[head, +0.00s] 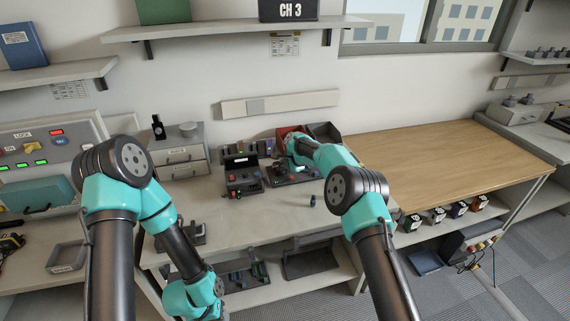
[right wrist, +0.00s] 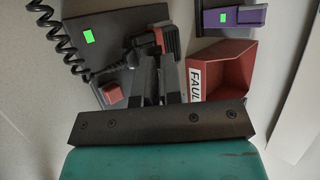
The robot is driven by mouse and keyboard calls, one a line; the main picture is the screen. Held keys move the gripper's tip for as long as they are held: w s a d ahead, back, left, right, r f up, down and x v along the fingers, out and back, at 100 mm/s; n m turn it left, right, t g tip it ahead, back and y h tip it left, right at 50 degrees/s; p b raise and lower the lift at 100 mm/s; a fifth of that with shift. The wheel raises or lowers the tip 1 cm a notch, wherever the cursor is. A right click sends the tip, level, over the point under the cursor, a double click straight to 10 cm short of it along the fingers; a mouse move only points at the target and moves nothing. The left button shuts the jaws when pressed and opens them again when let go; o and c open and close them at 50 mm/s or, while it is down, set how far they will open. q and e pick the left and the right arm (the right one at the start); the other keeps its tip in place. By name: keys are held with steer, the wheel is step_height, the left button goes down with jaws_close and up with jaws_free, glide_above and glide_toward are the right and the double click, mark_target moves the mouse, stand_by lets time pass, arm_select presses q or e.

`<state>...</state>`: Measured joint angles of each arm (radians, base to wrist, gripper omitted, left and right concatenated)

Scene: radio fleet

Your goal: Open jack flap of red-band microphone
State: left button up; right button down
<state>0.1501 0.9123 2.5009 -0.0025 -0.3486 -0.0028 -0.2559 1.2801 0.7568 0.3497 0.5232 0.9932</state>
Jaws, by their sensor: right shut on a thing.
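The red-band microphone (right wrist: 168,38) is black with a red band and shows at the top middle of the right wrist view. It lies at the edge of a dark panel (right wrist: 112,22). My right gripper (right wrist: 157,72) reaches to its near end, with its fingers closed on it there. I cannot make out the jack flap, which the fingers may cover. In the head view my right gripper (head: 290,150) is over the back of the bench, and its hand hides the fingertips and the microphone. My left arm hangs low in front of the bench; its fingers are out of view.
A red bin (right wrist: 222,70) with a partly readable label stands just right of the fingers. A purple device (right wrist: 235,17) sits beyond it. A coiled cord (right wrist: 62,35) runs left. The wooden bench (head: 440,160) at right is clear. A small dark knob (head: 312,201) stands in front.

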steer(key=shift+s+d+f+n+t+y, duration=0.15)
steer(key=shift+s+n+t+y, duration=0.3)
steer(key=shift+t, duration=0.45)
steer(key=shift+s+d+f+n+t+y, duration=0.1)
steer(key=shift+s+n+t+y, duration=0.1)
steer(key=shift+t+y, duration=0.55)
steer(key=c, duration=1.3)
jaws_free()
steer(key=shift+o, duration=0.2)
steer(key=v, duration=1.7)
steer(key=shift+s, duration=0.3)
steer(key=shift+r, duration=0.15)
